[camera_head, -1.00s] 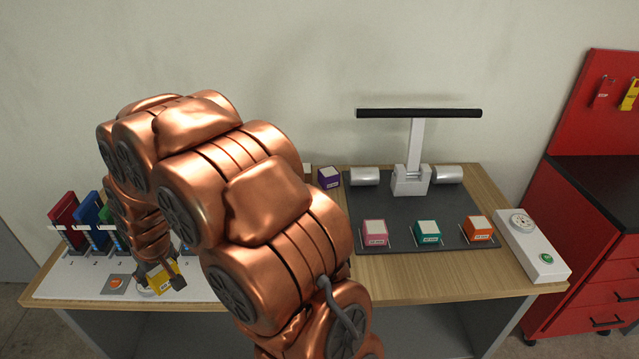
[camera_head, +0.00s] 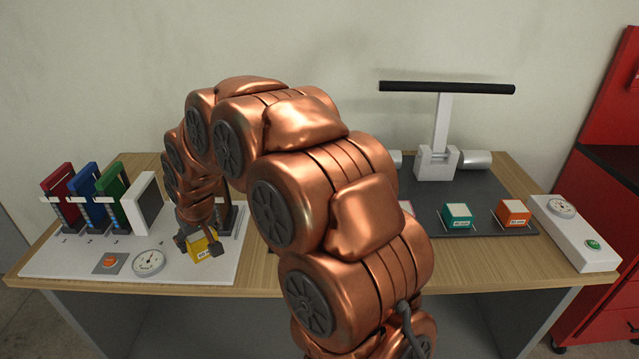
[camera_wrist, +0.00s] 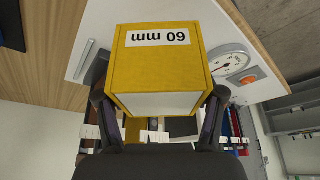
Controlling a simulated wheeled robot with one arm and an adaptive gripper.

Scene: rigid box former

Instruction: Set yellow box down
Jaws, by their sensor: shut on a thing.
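The yellow box (camera_head: 205,247) is held by my gripper (camera_head: 199,243) at the front right of the white board (camera_head: 70,266). In the wrist view the yellow box (camera_wrist: 160,72) sits between both fingers of my gripper (camera_wrist: 156,105). Its "60 mm" label appears upside down and a pale face shows below it. I cannot tell whether the box touches the board or hangs above it.
Red (camera_head: 58,178), blue (camera_head: 84,180), green (camera_head: 112,182) and white (camera_head: 143,203) upright panels stand behind. A gauge (camera_head: 149,261) and an orange button (camera_head: 108,263) lie left of the box. Teal (camera_head: 457,216) and orange (camera_head: 513,212) boxes sit on the dark mat (camera_head: 482,190).

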